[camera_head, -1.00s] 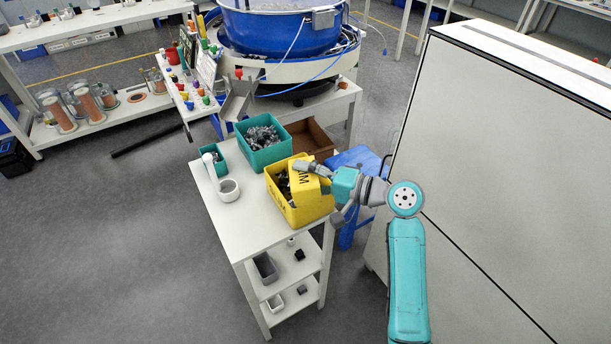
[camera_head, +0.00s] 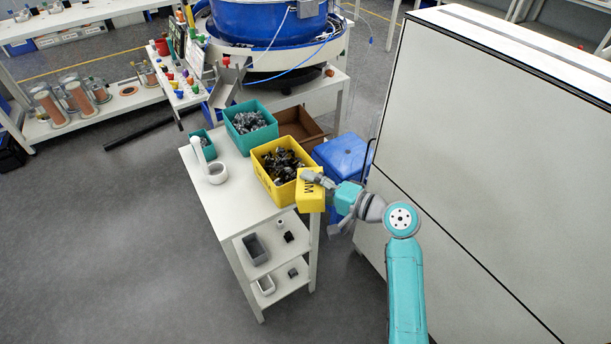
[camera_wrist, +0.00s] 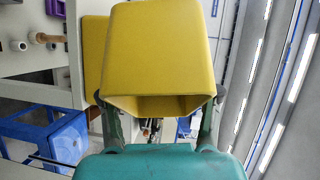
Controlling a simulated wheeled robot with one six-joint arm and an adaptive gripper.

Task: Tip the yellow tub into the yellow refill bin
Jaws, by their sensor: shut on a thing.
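My gripper (camera_head: 318,180) is shut on the small yellow tub (camera_head: 310,195), which has black lettering on its side. It holds the tub at the right front corner of the yellow refill bin (camera_head: 267,184), overlapping it in the head view; I cannot tell whether they touch. The bin stands on the white bench and holds many dark parts. In the wrist view the tub (camera_wrist: 160,45) fills the middle between my fingers (camera_wrist: 160,115), its broad face showing. The tub's contents are hidden. A yellow surface (camera_wrist: 93,50), likely the bin, shows behind it.
A teal bin (camera_head: 235,134) of grey parts stands behind the yellow bin, with a brown open box (camera_head: 310,133) beside it. A blue container (camera_head: 342,152) is right of the bench. A tall white cabinet (camera_head: 480,150) bounds the right.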

